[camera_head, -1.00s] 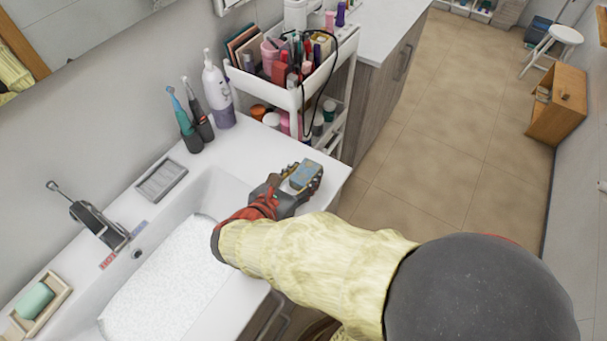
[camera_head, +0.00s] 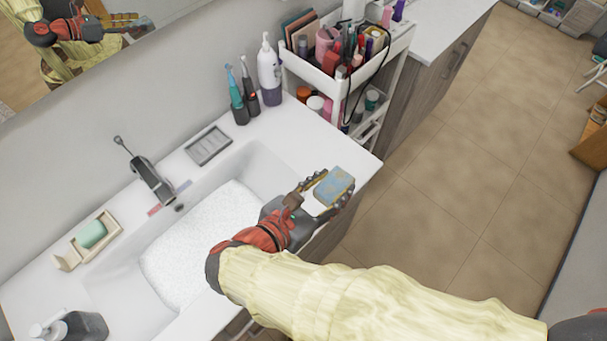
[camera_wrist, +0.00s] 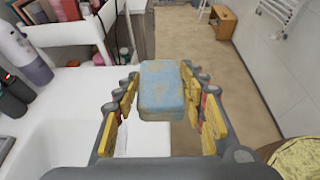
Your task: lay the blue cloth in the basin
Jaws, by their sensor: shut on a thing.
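The blue cloth (camera_head: 334,186) looks like a small folded block with worn, yellowish patches. My gripper (camera_head: 328,190) is shut on it and holds it at the fingertips. In the wrist view the cloth (camera_wrist: 162,88) sits between the yellow-padded fingers of my gripper (camera_wrist: 160,82). In the head view, the held cloth appears over the counter's front right edge, to the right of the basin. The white basin (camera_head: 268,170) is set in the counter, with white speckled foam or water (camera_head: 200,243) in it. My forearm and gripper hide part of the basin's front right side.
A faucet (camera_head: 150,180), a grey soap dish (camera_head: 208,145) and a green soap (camera_head: 91,233) in a holder line the back. Toothbrushes (camera_head: 238,100) and a pump bottle (camera_head: 270,70) stand near the crowded cart (camera_head: 340,75). A dark dispenser (camera_head: 75,328) stands front left.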

